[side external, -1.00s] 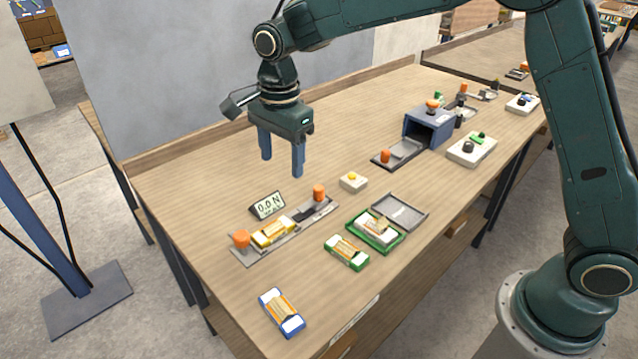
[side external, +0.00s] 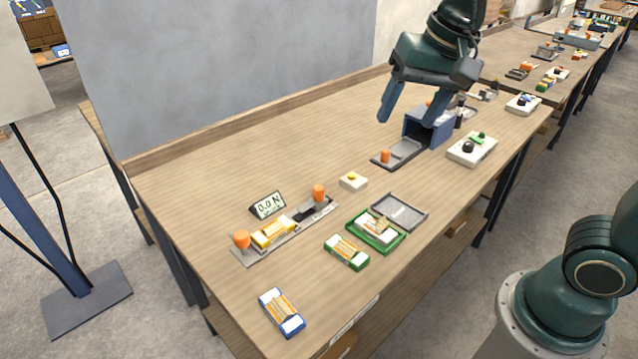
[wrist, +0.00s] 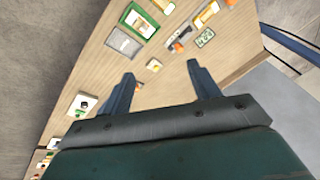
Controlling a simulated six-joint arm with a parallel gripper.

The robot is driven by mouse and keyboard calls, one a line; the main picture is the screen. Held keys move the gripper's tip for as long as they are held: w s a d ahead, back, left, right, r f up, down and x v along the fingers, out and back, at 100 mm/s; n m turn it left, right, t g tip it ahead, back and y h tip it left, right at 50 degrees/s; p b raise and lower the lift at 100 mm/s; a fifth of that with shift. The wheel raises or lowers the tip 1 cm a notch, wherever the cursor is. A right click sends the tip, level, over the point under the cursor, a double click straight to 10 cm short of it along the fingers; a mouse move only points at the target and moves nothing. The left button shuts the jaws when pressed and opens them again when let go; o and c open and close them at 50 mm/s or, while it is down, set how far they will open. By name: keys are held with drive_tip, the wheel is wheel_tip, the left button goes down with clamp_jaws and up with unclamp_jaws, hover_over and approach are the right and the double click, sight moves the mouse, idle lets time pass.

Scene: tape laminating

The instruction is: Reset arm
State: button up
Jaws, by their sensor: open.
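My gripper (side external: 424,108) hangs in the air at the back right of the table, in front of and over the blue box in the side view. Its two blue fingers are apart with nothing between them. In the wrist view my gripper (wrist: 158,85) is also open and empty, with the wooden table (wrist: 90,85) beyond it. My upper arm is mostly out of the side view.
A fixture with a yellow piece (side external: 272,233), a green tray (side external: 362,242), a green-ended piece (side external: 346,251) and a blue-ended piece (side external: 281,312) lie nearer. The table's back left is clear.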

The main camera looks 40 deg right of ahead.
drive_tip(key=s+d+f+n+t, duration=0.1)
drive_tip(key=s+d+n, duration=0.1)
drive_tip(key=s, duration=0.4)
drive_tip(key=s+d+f+n+t, duration=0.1)
drive_tip(key=s+n, duration=0.3)
drive_tip(key=s, duration=0.2)
drive_tip(key=shift+s+d+f+n, duration=0.35)
drive_tip(key=shift+d+n, duration=0.05)
